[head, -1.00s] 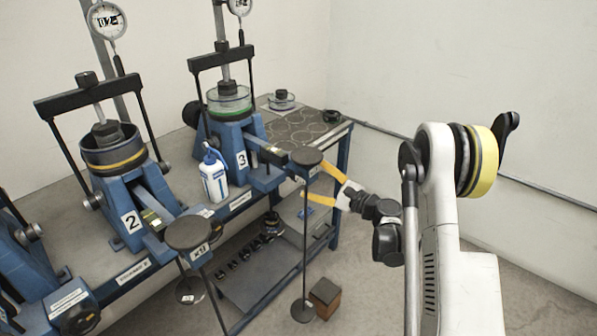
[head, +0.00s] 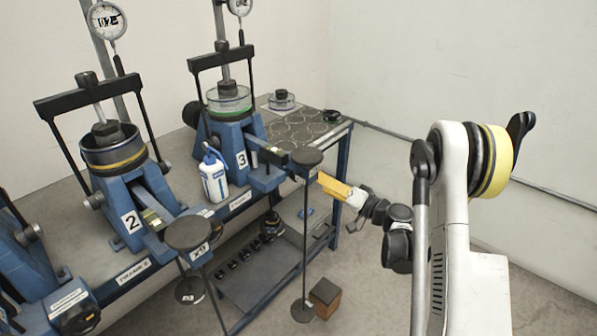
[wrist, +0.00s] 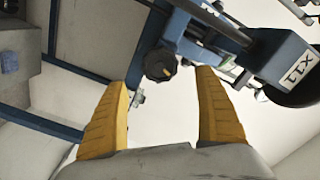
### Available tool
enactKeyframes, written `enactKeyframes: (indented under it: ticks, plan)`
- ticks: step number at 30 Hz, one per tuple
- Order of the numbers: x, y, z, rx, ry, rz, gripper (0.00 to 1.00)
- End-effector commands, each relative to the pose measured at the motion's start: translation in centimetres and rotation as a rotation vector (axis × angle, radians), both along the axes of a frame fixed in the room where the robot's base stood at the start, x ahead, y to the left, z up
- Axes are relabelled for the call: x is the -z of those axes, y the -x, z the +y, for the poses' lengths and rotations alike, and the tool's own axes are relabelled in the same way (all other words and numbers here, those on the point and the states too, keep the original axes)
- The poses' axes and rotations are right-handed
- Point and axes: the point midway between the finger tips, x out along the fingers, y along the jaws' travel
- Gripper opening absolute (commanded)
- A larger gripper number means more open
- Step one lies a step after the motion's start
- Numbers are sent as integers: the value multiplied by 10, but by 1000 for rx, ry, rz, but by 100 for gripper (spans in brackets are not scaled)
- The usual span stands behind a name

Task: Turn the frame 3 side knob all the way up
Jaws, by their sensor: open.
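Frame 3 is a blue press (head: 232,150) with a "3" plate, at the middle of the head view. My gripper (head: 323,181) has yellow fingers and is beside the black weight pan of frame 3 (head: 306,157). In the wrist view my gripper (wrist: 161,78) is open and empty, with the fingers wide apart. The knob appears untouched. In the head view I cannot pick out this knob.
The pan's black stem (head: 305,240) stands close to my fingers. Frame 2 (head: 130,205) and its pan (head: 188,233) are to the left. A white-blue bottle (head: 214,180) stands before frame 3. A brown block (head: 325,292) is on the floor. Open floor lies right of the bench.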

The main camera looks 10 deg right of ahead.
Motion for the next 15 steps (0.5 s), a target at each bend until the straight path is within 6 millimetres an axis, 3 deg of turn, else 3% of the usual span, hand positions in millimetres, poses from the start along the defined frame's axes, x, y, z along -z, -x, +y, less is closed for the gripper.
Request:
enactKeyframes:
  ticks: [15]
  plan:
    - [0,-60,45,-4,-2,2,81]
